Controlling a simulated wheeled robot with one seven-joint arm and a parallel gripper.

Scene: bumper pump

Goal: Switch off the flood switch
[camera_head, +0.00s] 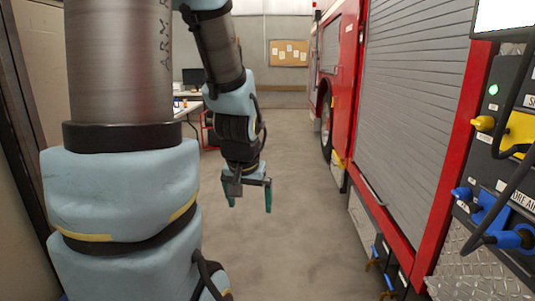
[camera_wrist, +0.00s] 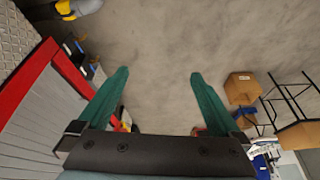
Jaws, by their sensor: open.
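A dark control panel (camera_head: 482,155) is on the side of the red fire truck at the right edge of the head view. It has a small lit green lamp (camera_head: 493,90), a yellow fitting (camera_head: 518,133) and blue fittings (camera_head: 490,212). Its labels are cut off by the frame edge, and I cannot pick out a flood switch. My gripper (camera_head: 249,204) hangs over the aisle floor, left of the truck and well apart from the panel. Its two green fingers are spread and empty, and the wrist view shows bare floor between them (camera_wrist: 159,76).
The fire truck's grey shutter (camera_head: 415,100) lines the right of the aisle. A desk with a monitor (camera_head: 192,77) stands at the back left. Cardboard boxes (camera_wrist: 241,88) and dark metal frames (camera_wrist: 292,98) show in the wrist view. The aisle floor (camera_head: 305,230) is clear.

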